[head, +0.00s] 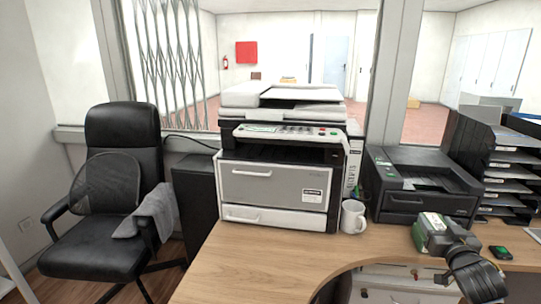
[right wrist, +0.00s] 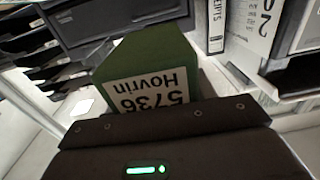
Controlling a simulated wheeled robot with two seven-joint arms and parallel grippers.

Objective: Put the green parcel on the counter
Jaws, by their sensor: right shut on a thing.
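The green parcel (head: 433,224) is at the right in the head view, in front of the black printer. Its white label shows on top. In the right wrist view the parcel (right wrist: 150,55) is green with an upside-down label reading "5736 Hovrin". My right gripper (head: 447,243) is shut on the near part of the parcel, hiding that part. The wood-topped counter (head: 260,262) runs across the front and curves at its near edge. The parcel appears over the counter's right part; I cannot tell whether it touches the top. My left gripper is out of view.
A large copier (head: 283,172) stands on the counter, with a white mug (head: 353,217) beside it. The black printer (head: 420,187), paper trays (head: 505,165) and a phone (head: 500,253) are at the right. The counter top before the copier is clear. A black chair (head: 110,200) stands left.

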